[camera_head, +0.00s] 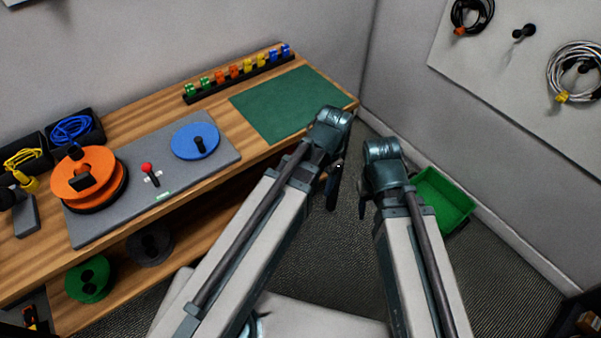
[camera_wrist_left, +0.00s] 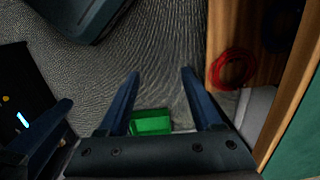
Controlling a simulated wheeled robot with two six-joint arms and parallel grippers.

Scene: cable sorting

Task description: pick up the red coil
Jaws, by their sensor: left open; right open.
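The red coil (camera_wrist_left: 233,68) shows in the left wrist view as a thin ring of red cable on the wooden lower shelf, right of my left gripper's fingers. I cannot make it out in the head view, where my left arm covers part of the shelf. My left gripper (camera_head: 334,185) hangs off the table's right end, and its fingers stand apart and empty in the left wrist view (camera_wrist_left: 158,74). It is apart from the coil. My right gripper (camera_head: 363,199) hangs beside it to the right, open, its fingers partly hidden by its wrist.
The wooden table (camera_head: 130,132) carries a grey board (camera_head: 110,210) with an orange reel (camera_head: 88,175) and a blue disc (camera_head: 196,140), and a green mat (camera_head: 290,103). A green bin (camera_head: 445,197) stands on the floor by the wall.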

